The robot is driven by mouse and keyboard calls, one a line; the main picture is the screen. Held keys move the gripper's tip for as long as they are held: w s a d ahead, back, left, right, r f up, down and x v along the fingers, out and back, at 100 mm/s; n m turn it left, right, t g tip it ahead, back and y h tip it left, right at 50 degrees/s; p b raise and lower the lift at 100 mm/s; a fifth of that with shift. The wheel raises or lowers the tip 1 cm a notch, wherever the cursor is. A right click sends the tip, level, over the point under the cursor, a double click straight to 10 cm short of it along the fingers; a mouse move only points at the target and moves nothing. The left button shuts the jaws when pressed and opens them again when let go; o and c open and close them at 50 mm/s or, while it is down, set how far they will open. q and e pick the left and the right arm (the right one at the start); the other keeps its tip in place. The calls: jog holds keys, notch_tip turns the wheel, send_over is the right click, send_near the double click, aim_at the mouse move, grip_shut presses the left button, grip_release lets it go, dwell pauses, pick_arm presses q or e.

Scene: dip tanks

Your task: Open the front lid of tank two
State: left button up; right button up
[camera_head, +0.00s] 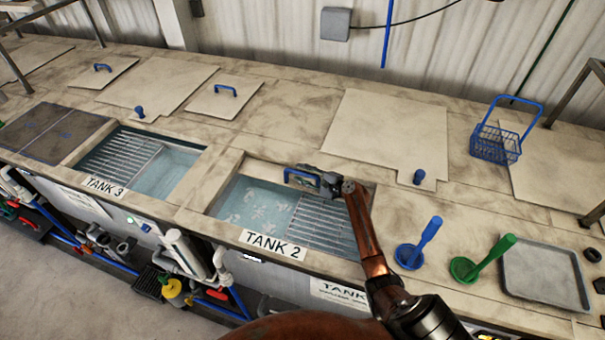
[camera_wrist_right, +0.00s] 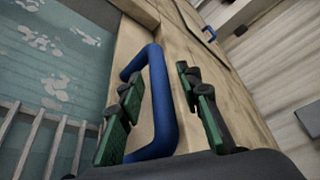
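Tank 2 (camera_head: 262,203) is uncovered at the front, with water and a metal grate visible. A blue handle (camera_head: 303,178) is at the back edge of this opening; the right wrist view shows it close up as a blue loop (camera_wrist_right: 164,105) on a beige surface beside the water. My right gripper (camera_head: 318,182) is at this handle. Its green-padded fingers (camera_wrist_right: 165,115) stand apart on either side of the handle bar, with a gap to the right finger. The outline of the panel bearing the handle is hard to make out. My left gripper is not in view.
Tank 3 (camera_head: 140,158) is also uncovered, to the left. Flat beige lids (camera_head: 385,135) lie behind the tanks. A blue basket (camera_head: 495,143), blue scoop (camera_head: 409,256), green scoop (camera_head: 464,268) and grey tray (camera_head: 545,275) are on the right.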

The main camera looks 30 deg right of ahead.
grip_shut()
dwell(0.3)
dwell(0.4)
